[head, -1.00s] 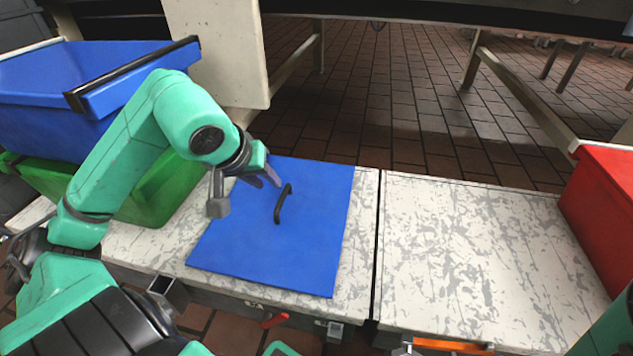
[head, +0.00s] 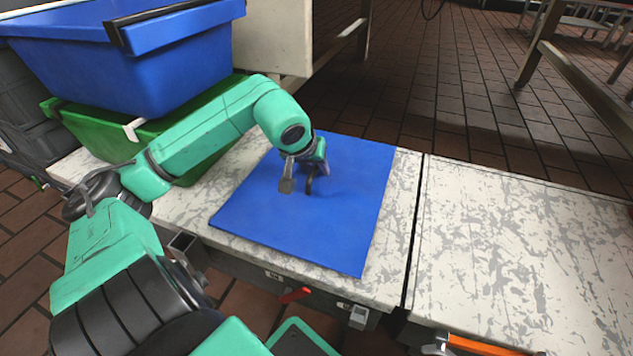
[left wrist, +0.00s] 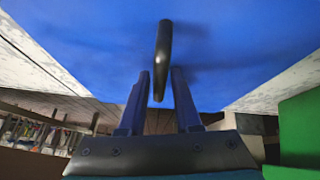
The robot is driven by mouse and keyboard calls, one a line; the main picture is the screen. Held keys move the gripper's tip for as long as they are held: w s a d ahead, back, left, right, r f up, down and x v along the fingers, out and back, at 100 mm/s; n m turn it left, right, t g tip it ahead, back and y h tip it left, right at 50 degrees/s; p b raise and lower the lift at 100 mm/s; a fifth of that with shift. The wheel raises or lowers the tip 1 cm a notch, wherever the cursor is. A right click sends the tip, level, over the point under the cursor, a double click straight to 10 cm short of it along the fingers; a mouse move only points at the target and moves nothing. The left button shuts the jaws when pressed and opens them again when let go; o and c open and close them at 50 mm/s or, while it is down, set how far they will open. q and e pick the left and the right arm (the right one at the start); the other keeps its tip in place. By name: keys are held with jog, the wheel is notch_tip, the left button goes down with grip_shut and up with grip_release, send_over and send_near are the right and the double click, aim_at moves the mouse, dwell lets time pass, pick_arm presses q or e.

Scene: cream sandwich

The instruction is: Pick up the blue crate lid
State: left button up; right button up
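The blue crate lid (head: 345,215) lies flat on the left white-grey worktop. Its black handle (head: 309,185) stands up from the middle and is partly hidden by my left gripper in the head view. My left gripper (head: 316,178) is over the lid at the handle. In the left wrist view, the two fingers of my left gripper (left wrist: 162,88) are apart, and the handle (left wrist: 162,60) runs into the gap between them without visible contact on either side. The lid (left wrist: 235,40) fills the top of that view. My right gripper is not seen.
A blue crate (head: 150,75) sits on a green crate (head: 190,155) on the left of the worktop, close to my left arm. The right worktop (head: 530,260) is bare beyond a narrow gap. Metal table legs stand behind on a brick floor.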

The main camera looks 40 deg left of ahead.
pick_arm(q)
grip_shut()
dwell(1.3)
